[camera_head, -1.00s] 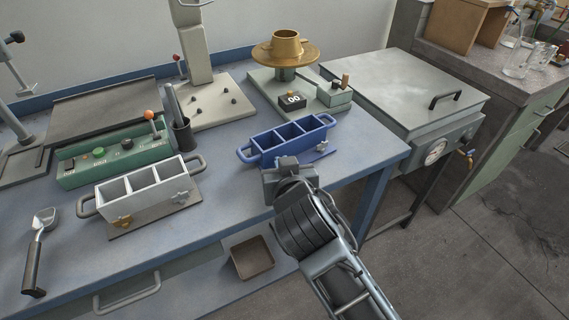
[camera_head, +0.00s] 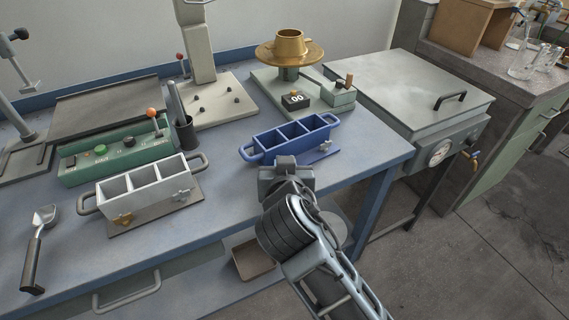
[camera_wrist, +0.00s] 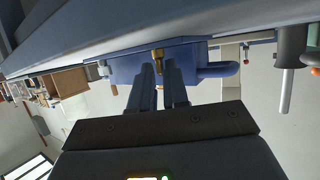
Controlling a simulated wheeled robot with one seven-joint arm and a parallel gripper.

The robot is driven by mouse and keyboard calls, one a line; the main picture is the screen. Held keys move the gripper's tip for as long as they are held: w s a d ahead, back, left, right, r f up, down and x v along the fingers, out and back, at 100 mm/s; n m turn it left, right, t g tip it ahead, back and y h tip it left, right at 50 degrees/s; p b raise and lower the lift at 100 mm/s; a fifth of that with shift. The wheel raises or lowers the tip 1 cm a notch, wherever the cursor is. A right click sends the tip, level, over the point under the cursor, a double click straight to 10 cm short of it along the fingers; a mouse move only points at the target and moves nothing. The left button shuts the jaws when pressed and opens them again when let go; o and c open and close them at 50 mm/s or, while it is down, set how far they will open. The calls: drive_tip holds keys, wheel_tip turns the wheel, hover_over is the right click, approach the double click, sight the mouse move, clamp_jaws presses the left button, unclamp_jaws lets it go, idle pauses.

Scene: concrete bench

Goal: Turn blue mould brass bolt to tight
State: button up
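The blue mould (camera_head: 268,146), a three-compartment block with loop handles, stands on the bench's right part in the head view. Its side also shows in the wrist view (camera_wrist: 130,66). A brass bolt (camera_wrist: 157,57) is on that side, right at my fingertips; in the head view my wrist hides it. A silver-grey bolt (camera_wrist: 103,68) shows to its left. My gripper (camera_wrist: 161,68) points at the brass bolt with its two fingers close together and a narrow gap between them. I cannot tell whether they clamp the bolt or stand just around it.
A white three-part mould (camera_head: 150,190) with brass and silver bolts stands on a plate to the left. A scoop (camera_head: 38,245) lies at far left. A green control box (camera_head: 115,150) and a brass bowl device (camera_head: 290,50) stand behind. The bench front edge is close under my arm.

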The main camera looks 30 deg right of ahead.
drive_tip(key=shift+o, duration=1.2)
drive_tip(key=shift+f, duration=0.25)
drive_tip(key=shift+r, duration=0.1)
